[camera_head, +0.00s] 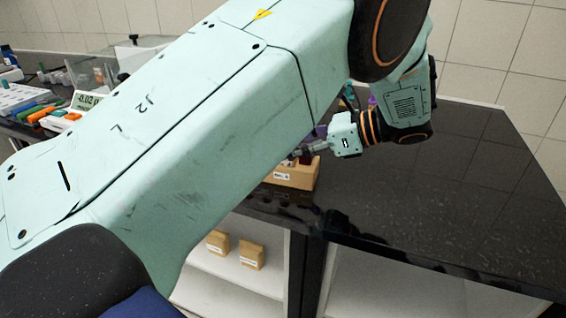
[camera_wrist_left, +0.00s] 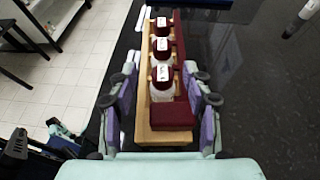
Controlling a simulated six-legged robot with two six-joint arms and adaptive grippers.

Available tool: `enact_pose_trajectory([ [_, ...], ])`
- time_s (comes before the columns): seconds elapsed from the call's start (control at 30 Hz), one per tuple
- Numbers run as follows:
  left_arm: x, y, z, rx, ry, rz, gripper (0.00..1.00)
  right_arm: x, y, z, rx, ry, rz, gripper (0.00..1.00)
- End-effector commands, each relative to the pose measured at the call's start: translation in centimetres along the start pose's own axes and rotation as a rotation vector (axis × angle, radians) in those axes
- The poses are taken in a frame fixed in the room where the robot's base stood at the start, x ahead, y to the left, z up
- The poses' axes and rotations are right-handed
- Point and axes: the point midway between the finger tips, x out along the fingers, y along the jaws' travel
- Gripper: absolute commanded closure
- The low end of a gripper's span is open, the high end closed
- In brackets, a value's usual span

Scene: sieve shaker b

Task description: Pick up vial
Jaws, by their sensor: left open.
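In the left wrist view, a pale wooden rack (camera_wrist_left: 143,125) runs away from me with a row of three vials in it. The nearest vial (camera_wrist_left: 162,82), the middle vial (camera_wrist_left: 161,48) and the far vial (camera_wrist_left: 161,26) have dark red caps and white labels. My left gripper (camera_wrist_left: 160,68) is open, with one finger on each side of the rack near the nearest vial; nothing is gripped. In the head view, the left gripper (camera_head: 306,152) is just above the rack (camera_head: 290,178), and my arm hides much of it. My right gripper is not in view.
A black worktop (camera_head: 440,210) has free room to the right. A small scale display (camera_head: 88,101) and colored pens (camera_head: 40,111) lie at left. Wooden blocks (camera_head: 252,255) stand on the shelf below.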

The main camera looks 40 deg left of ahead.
Motion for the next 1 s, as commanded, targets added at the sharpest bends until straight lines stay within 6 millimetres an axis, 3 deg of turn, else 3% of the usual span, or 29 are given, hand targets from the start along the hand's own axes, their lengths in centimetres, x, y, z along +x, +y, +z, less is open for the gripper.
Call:
enact_pose_trajectory([
  [0.2, -0.05, -0.14, 0.0, 0.0, 0.0, -0.001, 0.52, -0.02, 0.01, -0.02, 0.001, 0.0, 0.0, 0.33],
  [0.77, -0.08, -0.11, 0.01, 0.0, 0.0, -0.001, 0.99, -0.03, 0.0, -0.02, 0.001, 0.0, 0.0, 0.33],
  [1.0, -0.07, -0.11, 0.01, 0.0, 0.0, -0.001, 1.0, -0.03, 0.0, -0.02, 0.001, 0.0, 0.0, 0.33],
])
